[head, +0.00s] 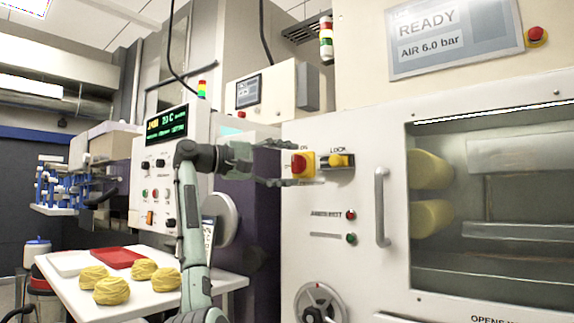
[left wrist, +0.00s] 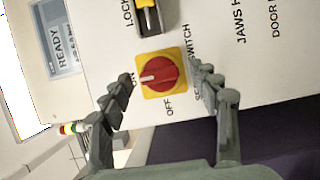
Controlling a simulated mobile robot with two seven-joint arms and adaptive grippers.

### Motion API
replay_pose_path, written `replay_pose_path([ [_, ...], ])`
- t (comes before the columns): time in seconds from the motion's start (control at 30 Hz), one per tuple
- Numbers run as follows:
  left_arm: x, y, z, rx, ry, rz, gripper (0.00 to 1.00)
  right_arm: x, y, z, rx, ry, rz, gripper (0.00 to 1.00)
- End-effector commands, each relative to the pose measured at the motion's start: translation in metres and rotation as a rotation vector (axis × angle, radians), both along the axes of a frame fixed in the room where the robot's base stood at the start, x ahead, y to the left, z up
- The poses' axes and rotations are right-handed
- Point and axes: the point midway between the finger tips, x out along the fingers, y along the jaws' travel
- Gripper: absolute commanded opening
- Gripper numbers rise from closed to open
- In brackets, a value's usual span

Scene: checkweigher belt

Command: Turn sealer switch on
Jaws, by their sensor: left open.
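The sealer switch (head: 299,166) is a red rotary knob on a yellow plate, on the white machine front under an "ON" label. In the left wrist view the knob (left wrist: 165,76) is plainly visible, and its white mark points left, toward "ON"; "OFF" is printed below it. My left gripper (head: 288,164) is at the switch with its fingers spread. In the left wrist view the open fingers (left wrist: 163,74) stand on either side of the yellow plate, with gaps to the red knob. I cannot tell whether they touch the panel. My right gripper is not in view.
A yellow lock switch (head: 340,160) sits just right of the sealer switch. A door handle (head: 381,207) and windowed door are farther right. A handwheel (head: 320,303) is below. Dough-like yellow nests (head: 112,290) and a red tray (head: 118,258) lie on a white table at left.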

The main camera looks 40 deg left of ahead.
Motion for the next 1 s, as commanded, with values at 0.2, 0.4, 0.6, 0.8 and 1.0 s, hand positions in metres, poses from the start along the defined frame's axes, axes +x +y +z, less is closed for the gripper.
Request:
replay_pose_path([
  [0.2, -0.003, 0.002, 0.001, -0.001, 0.000, 0.001, 0.61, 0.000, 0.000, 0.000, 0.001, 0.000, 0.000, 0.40],
  [0.4, -0.030, 0.017, 0.001, 0.000, -0.003, 0.005, 0.61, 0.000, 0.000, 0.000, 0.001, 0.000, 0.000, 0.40],
  [0.6, -0.069, 0.037, 0.001, 0.000, -0.001, 0.004, 0.61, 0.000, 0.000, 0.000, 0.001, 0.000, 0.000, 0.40],
  [0.8, -0.097, 0.050, 0.001, -0.001, 0.000, 0.003, 0.61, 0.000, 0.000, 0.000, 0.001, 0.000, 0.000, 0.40],
  [1.0, -0.107, 0.054, 0.001, 0.000, 0.000, 0.000, 0.61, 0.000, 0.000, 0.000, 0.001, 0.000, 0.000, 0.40],
])
